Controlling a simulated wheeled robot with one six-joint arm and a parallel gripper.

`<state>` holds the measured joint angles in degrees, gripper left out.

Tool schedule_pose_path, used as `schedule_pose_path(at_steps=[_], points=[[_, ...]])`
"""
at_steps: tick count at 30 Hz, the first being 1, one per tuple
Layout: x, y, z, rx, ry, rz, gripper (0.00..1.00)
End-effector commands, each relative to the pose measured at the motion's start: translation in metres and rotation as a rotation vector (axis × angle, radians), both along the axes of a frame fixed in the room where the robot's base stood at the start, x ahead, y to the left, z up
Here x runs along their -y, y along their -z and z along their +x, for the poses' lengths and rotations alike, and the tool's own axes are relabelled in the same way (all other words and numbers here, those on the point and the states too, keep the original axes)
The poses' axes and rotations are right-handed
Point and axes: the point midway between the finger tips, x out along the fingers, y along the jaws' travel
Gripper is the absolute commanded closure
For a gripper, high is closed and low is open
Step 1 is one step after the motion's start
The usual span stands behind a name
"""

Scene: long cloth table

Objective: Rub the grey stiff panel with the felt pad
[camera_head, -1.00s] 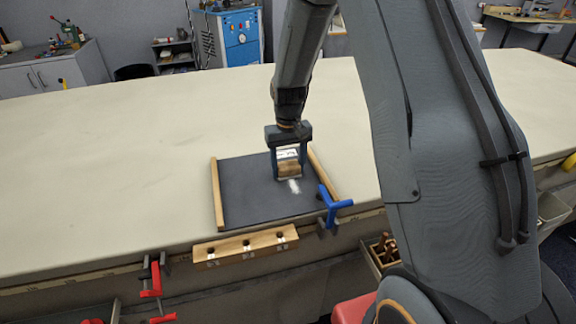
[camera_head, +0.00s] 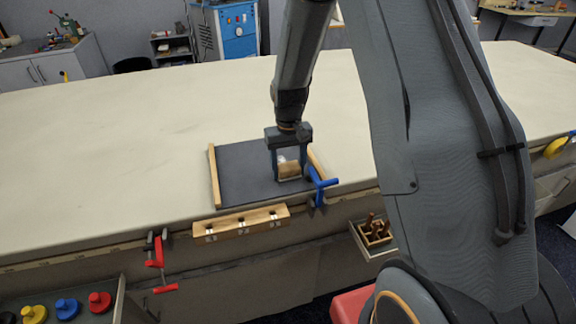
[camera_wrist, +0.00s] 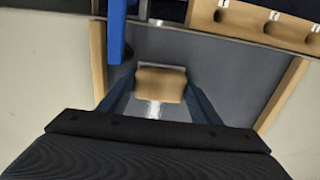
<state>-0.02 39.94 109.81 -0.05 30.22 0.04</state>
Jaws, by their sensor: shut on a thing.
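The grey stiff panel (camera_head: 240,178) lies flat on the table near its front edge, with a wooden strip along each side. My gripper (camera_head: 290,172) is over the panel's right part, near its front edge. It is shut on the felt pad, a wooden block (camera_head: 289,169) with a thin grey layer beneath. In the wrist view the block (camera_wrist: 160,84) sits between my fingers, over the panel (camera_wrist: 225,75); it appears to touch it. A whitish mark (camera_wrist: 153,109) shows on the panel beside the block. The pad's underside is hidden.
A blue clamp (camera_head: 318,186) stands at the panel's front right corner, close to my gripper. A wooden rack with holes (camera_head: 240,224) is at the table's front edge, with a red clamp (camera_head: 157,258) left of it. The cloth table (camera_head: 110,150) is clear behind and left.

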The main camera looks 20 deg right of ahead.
Motion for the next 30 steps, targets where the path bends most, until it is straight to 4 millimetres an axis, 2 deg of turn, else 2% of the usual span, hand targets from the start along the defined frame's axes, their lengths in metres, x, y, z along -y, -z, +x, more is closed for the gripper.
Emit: schedule_pose_path(at_steps=[2,6,21,30], points=[[0.0,-0.004,-0.002,-0.002,0.0,0.0,0.7],[0.0,-0.03,-0.002,0.0,-0.001,0.0,0.7],[0.0,-0.074,-0.001,0.0,0.0,0.0,0.7],[0.0,-0.084,-0.001,-0.001,0.0,0.0,0.7]])
